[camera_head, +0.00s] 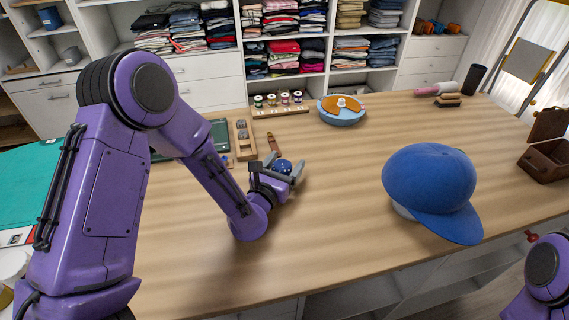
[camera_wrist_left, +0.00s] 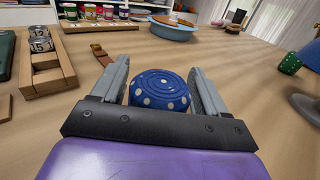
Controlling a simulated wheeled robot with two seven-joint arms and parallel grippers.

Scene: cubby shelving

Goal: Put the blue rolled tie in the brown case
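The blue rolled tie (camera_head: 282,166) has white dots and lies on the wooden table. It also shows in the left wrist view (camera_wrist_left: 160,90). My left gripper (camera_head: 285,170) is low at the table, with one finger on each side of the tie. The fingers look spread wide, with narrow gaps beside the tie; contact is hard to judge. The brown case (camera_head: 543,172) stands at the table's right edge with its lid (camera_head: 547,125) raised, well away from the tie. Part of my right arm shows at the bottom right; its gripper is out of view.
A blue cap (camera_head: 430,185) stands between my left gripper and the case. A wooden tray (camera_head: 244,140) and a brown strap-like item (camera_head: 272,143) lie just beyond the gripper. A blue bowl (camera_head: 341,118) is at the back. The table's middle is clear.

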